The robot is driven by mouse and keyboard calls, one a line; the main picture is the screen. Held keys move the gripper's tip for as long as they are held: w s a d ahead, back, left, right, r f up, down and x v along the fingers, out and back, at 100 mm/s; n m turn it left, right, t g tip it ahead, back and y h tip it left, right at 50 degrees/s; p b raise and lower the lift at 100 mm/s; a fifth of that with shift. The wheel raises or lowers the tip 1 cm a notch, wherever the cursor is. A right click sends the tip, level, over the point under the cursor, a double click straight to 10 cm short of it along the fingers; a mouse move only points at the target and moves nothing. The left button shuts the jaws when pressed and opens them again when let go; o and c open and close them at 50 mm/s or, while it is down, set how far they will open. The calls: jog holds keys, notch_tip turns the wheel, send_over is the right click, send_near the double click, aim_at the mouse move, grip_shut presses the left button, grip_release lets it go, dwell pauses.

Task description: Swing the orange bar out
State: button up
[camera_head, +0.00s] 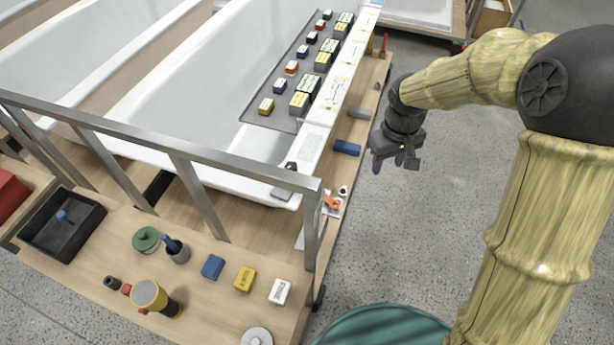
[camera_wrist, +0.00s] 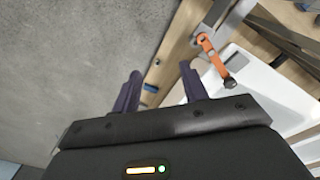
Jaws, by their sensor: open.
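The orange bar (camera_wrist: 213,56) shows in the wrist view at the upper right, beside the white tub edge, with a dark round piece at its lower end. In the head view the orange bar (camera_head: 332,202) is small, near the metal post at the bench's right side. My gripper (camera_head: 388,164) is open and empty, hanging over the grey floor to the right of the bench and farther back than the bar. In the wrist view my gripper's (camera_wrist: 160,70) two dark fingers are apart, with the bar to their right. Nothing is between the fingers.
A metal rail (camera_head: 160,145) crosses above the bench, its post close to the bar. A blue block (camera_head: 347,148) sits on the bench edge near my gripper. White tubs (camera_head: 190,75) fill the left. A green round top (camera_head: 382,326) stands at the front. The floor around my gripper is clear.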

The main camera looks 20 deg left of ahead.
jog(key=a+f+n+g+p, duration=0.1)
jog(key=a+n, duration=0.4)
jog(key=a, duration=1.5)
jog(key=shift+a+f+n+p, duration=0.2)
jog(key=shift+f+n+p, duration=0.2)
jog(key=shift+f, duration=0.25)
notch_tip(320, 180, down, 17)
jog(key=p, duration=0.4)
jog(key=shift+f, duration=0.2)
grip_shut()
